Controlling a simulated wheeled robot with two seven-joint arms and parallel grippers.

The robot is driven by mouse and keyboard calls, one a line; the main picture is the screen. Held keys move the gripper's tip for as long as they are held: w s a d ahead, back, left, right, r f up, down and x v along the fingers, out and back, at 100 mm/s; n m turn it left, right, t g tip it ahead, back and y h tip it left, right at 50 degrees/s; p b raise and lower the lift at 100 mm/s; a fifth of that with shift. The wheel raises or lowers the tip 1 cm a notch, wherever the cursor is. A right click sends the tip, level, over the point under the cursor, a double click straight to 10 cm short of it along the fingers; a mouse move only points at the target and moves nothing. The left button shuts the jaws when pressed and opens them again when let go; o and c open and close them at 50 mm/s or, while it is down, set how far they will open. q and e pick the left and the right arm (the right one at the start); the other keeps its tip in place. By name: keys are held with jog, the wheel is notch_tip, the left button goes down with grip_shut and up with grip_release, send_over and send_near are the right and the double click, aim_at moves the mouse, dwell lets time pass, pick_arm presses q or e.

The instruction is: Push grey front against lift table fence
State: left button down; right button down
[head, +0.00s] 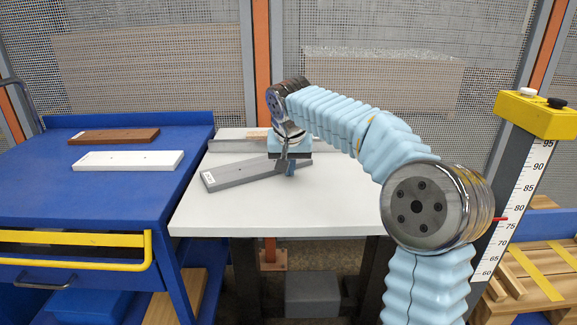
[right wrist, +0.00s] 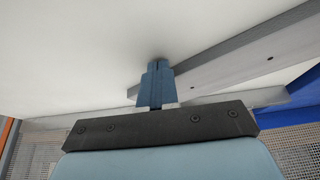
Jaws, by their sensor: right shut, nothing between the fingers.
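The grey front (head: 236,174) lies flat on the white lift table (head: 320,205), with a small white label at its left end. It lies at an angle, its left end nearer to me and farther from the fence than its right end. The grey lift table fence (head: 226,146) runs along the back edge, partly hidden by my right arm. My right gripper (head: 290,171) points down, shut and empty, at the front's right end. In the right wrist view, the shut fingers (right wrist: 158,68) are beside the grey front (right wrist: 235,57); I cannot tell whether they touch. My left gripper is out of view.
The blue bench (head: 60,190) on the left bears a brown front (head: 113,136) and a white front (head: 128,160). A wood-coloured piece (head: 257,135) shows behind the fence. A yellow-topped height scale (head: 537,115) stands on the right. The table's front half is clear.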

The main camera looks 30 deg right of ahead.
jog(key=shift+s+a+f+b, duration=0.1)
jog(key=shift+s+a+b, duration=0.15)
jog(key=shift+s+b, duration=0.1)
jog(key=shift+s+a+b, duration=0.4)
jog(key=shift+s+a, duration=0.05)
jog(key=shift+s, duration=0.25)
notch_tip(320, 180, up, 5)
jog(key=p, duration=0.4)
jog(key=shift+p, duration=0.35)
notch_tip(320, 180, up, 2)
jog(key=shift+r, duration=0.1)
